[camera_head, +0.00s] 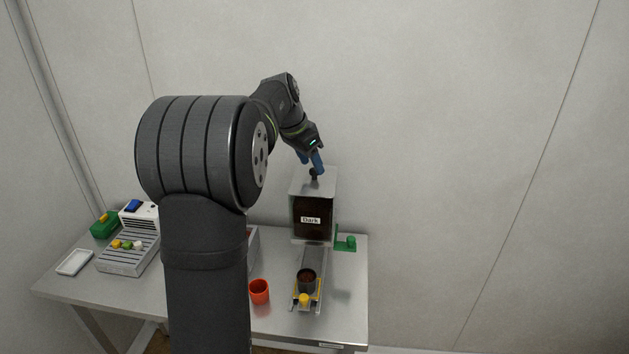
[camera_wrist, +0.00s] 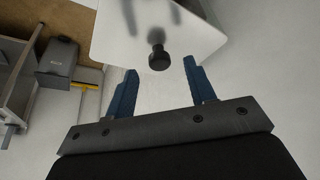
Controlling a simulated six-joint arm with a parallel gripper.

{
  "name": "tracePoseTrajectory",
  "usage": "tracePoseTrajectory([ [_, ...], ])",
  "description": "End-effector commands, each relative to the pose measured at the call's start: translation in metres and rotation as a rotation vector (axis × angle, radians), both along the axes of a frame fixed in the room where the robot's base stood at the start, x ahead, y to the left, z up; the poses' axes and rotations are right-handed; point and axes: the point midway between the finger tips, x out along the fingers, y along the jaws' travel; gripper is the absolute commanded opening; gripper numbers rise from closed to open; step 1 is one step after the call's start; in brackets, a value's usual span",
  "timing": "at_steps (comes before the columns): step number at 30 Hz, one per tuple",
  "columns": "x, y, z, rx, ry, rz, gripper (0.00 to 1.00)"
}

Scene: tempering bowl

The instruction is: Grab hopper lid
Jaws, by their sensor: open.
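The hopper (camera_head: 312,219) is a box with a dark front labelled "Dark", standing at the back right of the table. Its lid (camera_head: 322,183) is a flat light plate with a black knob (camera_head: 314,173) on top. In the wrist view the lid (camera_wrist: 185,38) fills the upper middle, and the knob (camera_wrist: 158,58) sits ahead of the fingertips, between their lines. My gripper (camera_head: 312,161) has blue fingers and is just above the knob in the head view. In the wrist view my gripper (camera_wrist: 160,75) is open, with nothing between its fingers.
A dark cup (camera_head: 307,281) stands below the hopper, with a yellow knob (camera_head: 304,299) in front. A green bracket (camera_head: 346,243) is right of the hopper. A grey rack (camera_head: 128,257) and white tray (camera_head: 74,262) are at left.

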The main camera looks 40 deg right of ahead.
Motion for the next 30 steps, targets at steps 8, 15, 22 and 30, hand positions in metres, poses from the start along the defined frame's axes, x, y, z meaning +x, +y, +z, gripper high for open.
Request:
tracePoseTrajectory([
  [8, 0.000, -0.009, -0.020, 0.000, 0.000, 0.000, 0.50],
  [15, 0.000, -0.008, -0.020, 0.000, 0.000, 0.000, 0.23],
  [22, 0.000, -0.008, -0.019, -0.001, -0.001, 0.000, 0.00],
  [30, 0.000, -0.009, -0.014, -0.002, -0.001, -0.001, 0.00],
])
